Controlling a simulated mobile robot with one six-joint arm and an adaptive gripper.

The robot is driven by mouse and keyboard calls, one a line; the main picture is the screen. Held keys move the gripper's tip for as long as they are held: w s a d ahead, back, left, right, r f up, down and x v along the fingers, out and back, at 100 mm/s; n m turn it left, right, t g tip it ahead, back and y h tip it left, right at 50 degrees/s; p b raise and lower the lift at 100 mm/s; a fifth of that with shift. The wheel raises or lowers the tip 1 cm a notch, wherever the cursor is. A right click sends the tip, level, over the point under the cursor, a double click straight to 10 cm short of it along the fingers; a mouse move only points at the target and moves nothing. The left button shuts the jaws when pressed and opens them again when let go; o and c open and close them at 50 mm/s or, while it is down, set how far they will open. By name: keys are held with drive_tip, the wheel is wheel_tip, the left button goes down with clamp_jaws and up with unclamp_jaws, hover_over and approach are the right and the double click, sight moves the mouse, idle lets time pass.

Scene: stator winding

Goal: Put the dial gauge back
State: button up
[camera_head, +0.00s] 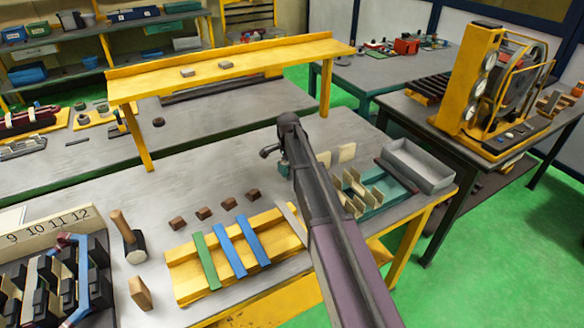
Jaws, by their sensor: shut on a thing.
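My gripper (283,160) hangs at the end of my arm over the middle of the near workbench, behind the arm's wrist. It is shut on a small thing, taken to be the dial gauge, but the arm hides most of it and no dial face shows. A small teal patch shows below the wrist, and I cannot tell what it belongs to. I cannot make out a separate holder for the gauge.
A yellow block (185,282) with green and blue strips lies in front, with several brown blocks (203,213) behind it. A mallet (130,240) stands left. A teal slotted rack (391,196) and grey tray (416,166) are right. A yellow shelf (230,68) spans behind.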

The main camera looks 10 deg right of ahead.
drive_tip(key=shift+f+b, duration=0.5)
drive_tip(key=shift+f, duration=0.15)
drive_tip(key=o, duration=1.2)
drive_tip(key=shift+c, duration=0.2)
drive_tip(key=shift+r, duration=0.2)
wheel_tip(320, 180, up, 13)
drive_tip(key=p, duration=1.3)
drive_tip(key=shift+s, duration=0.15)
